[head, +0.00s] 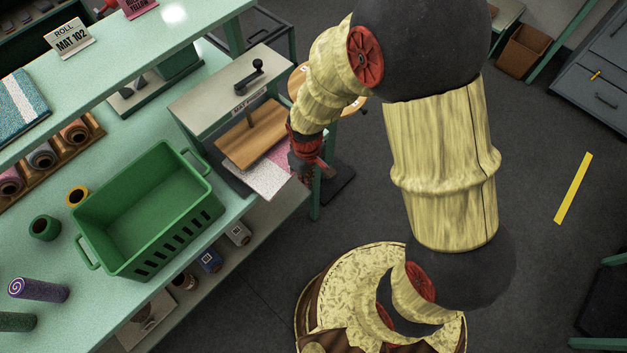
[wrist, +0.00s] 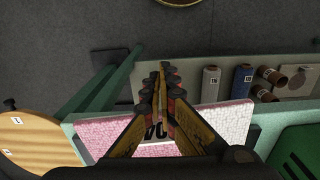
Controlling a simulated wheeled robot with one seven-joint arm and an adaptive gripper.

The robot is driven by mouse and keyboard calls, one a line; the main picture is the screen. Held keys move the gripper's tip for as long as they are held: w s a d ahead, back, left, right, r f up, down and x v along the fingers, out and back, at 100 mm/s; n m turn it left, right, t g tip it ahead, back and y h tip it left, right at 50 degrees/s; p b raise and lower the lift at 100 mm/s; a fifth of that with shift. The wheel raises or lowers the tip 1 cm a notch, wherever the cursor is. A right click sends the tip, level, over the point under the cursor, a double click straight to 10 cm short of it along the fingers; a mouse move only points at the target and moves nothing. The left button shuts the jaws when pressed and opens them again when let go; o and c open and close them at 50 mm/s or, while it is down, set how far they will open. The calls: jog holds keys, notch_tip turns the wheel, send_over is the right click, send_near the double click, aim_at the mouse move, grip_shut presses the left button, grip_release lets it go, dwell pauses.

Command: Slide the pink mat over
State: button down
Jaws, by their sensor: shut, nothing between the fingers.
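The pink mat (head: 283,157) lies at the front edge of the green bench, partly under a wooden board (head: 252,135). A paler, whitish mat area (head: 258,181) adjoins it; I cannot tell whether both are one piece. In the wrist view the pink part (wrist: 101,131) shows left of my fingers and the pale part (wrist: 226,122) right of them. My gripper (wrist: 161,78) is shut and empty, over the mat's edge region. In the head view my gripper (head: 304,172) is at the mat's right end and hides part of it; contact is unclear.
A labelled press-like box (head: 230,90) with a black handle stands behind the board. A green basket (head: 148,210) is to the left on the bench. A lower shelf (wrist: 205,90) holds spools. A round wooden stool top (wrist: 35,145) is close by. Open floor lies to the right.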

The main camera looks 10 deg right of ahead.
jog(key=shift+w+a, duration=0.4)
jog(key=shift+w, duration=0.15)
jog(key=shift+w, duration=0.1)
jog(key=w+a, duration=0.2)
jog(key=shift+w, duration=0.35)
jog(key=shift+d, duration=0.1)
